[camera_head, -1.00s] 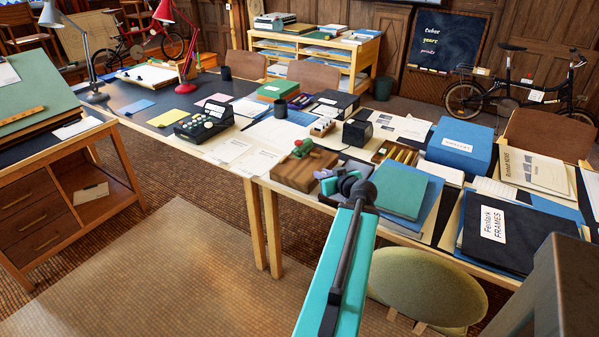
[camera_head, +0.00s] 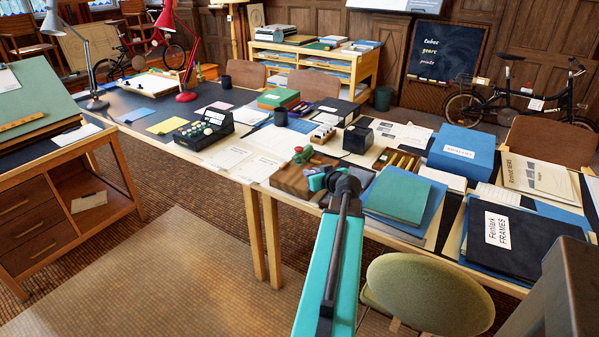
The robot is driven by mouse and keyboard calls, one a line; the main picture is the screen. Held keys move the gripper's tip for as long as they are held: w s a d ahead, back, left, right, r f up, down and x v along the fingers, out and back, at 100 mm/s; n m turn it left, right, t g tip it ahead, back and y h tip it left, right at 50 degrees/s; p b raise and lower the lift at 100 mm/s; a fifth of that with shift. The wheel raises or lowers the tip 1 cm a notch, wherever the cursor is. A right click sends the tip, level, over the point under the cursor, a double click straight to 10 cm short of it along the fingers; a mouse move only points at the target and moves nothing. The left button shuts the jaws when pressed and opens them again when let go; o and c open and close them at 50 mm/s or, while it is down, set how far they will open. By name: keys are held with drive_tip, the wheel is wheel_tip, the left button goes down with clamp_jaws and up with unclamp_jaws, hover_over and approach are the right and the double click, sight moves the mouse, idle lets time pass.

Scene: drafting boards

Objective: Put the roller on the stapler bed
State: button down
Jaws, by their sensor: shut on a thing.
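My gripper (camera_head: 318,181), at the end of my teal and dark grey arm, is over the right part of a brown wooden block near the table's front edge. The block looks like the stapler bed (camera_head: 288,181). The gripper is shut, and its fingertips are small and partly hidden by my wrist. A small green piece with a bit of red, perhaps the roller (camera_head: 302,156), shows just beyond the gripper at the block's far side. I cannot tell whether it touches the block.
A dark box (camera_head: 358,139) and a pencil tray (camera_head: 397,161) stand behind and right of the block. Green and blue folders (camera_head: 397,197) lie right of my arm. A green chair (camera_head: 432,290) stands in front. Papers (camera_head: 245,160) lie left of the block.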

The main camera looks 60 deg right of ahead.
drive_tip(key=p, duration=0.2)
hover_over(300, 179)
drive_tip(key=s, duration=0.1)
drive_tip(key=shift+s+a+f, duration=0.1)
drive_tip(key=shift+a+f, duration=0.2)
drive_tip(key=shift+a, duration=0.05)
drive_tip(key=shift+w+d, duration=0.25)
drive_tip(key=shift+w, duration=0.2)
drive_tip(key=shift+w+f, duration=0.2)
drive_tip(key=shift+f+p, duration=0.3)
drive_tip(key=shift+f, duration=1.35)
drive_tip(key=shift+f+b, duration=0.15)
drive_tip(key=shift+b, duration=0.15)
drive_tip(key=c, duration=1.7)
unclamp_jaws()
drive_tip(key=shift+o, duration=0.2)
drive_tip(key=shift+r+p, duration=0.25)
drive_tip(key=shift+p, duration=0.1)
